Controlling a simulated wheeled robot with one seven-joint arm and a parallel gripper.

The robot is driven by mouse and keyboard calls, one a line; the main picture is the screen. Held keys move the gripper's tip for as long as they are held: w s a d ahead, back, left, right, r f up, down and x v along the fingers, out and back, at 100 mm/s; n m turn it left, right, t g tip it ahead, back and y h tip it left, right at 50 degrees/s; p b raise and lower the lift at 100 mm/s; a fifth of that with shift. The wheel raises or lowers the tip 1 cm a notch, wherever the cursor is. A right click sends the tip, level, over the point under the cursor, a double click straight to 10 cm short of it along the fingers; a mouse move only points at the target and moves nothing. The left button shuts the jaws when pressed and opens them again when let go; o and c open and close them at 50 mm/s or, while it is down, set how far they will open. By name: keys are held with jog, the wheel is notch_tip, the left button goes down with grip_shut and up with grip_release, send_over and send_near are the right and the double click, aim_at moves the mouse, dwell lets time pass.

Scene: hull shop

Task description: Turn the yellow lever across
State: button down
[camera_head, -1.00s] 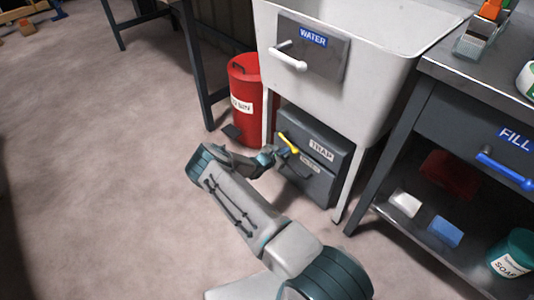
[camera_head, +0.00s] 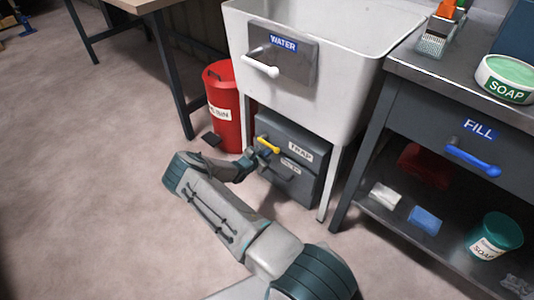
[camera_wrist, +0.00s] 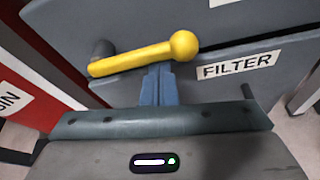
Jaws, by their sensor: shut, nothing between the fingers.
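The yellow lever (camera_head: 268,145) is on the front of the grey box labelled TRAP (camera_head: 308,150), under the sink. In the wrist view the yellow lever (camera_wrist: 145,57) lies nearly level, its ball end at the right and slightly higher, its pivot at the left. My gripper (camera_wrist: 157,72) is shut and empty, with its blue fingertips just below the lever near the ball end. I cannot tell whether they touch it. In the head view my gripper (camera_head: 254,153) is at the box front, partly hidden behind my wrist.
A red bin (camera_head: 224,110) stands left of the box. The white sink (camera_head: 340,80) with a WATER panel (camera_head: 283,55) is above. A workbench (camera_head: 425,100) with a blue FILL handle (camera_head: 472,160) is at the right.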

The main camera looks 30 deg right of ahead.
aim_at(274, 155)
notch_tip(274, 155, down, 4)
jog(key=b, duration=0.3)
jog(key=p+v, duration=0.3)
jog(key=v, duration=0.7)
jog(key=shift+w, duration=0.4)
jog(key=shift+a, duration=0.15)
jog(key=s+a+r+m+g+y+p, duration=0.15)
jog(key=s+r+m+p, duration=0.3)
jog(key=r, duration=0.85)
jog(key=s+r+m+g+y+p, duration=0.25)
jog(key=r+m+p, duration=0.2)
jog(key=r, duration=0.95)
jog(key=s+a+r+m+g+y+p, duration=0.1)
jog(key=s+r+m+g+p, duration=0.3)
jog(key=r, duration=0.9)
jog(key=s+a+r+m+t+y+p, duration=0.1)
jog(key=s+a+r+m+y+p, duration=0.1)
jog(key=s+r, duration=0.5)
jog(key=s+a+r+m+t+y+p, duration=0.2)
jog(key=s+r+p, duration=0.4)
jog(key=r, duration=0.6)
jog(key=s+a+r+m+t+y+p, duration=0.1)
jog(key=s+a+r+m+y+p, duration=0.2)
jog(key=s+r, duration=0.6)
jog(key=a+r+p, duration=0.1)
jog(key=a+p, duration=0.1)
jog(key=a, duration=0.1)
jog(key=shift+s+r+m+y, duration=0.15)
jog(key=shift+r+m+y, duration=0.15)
jog(key=shift+m, duration=0.1)
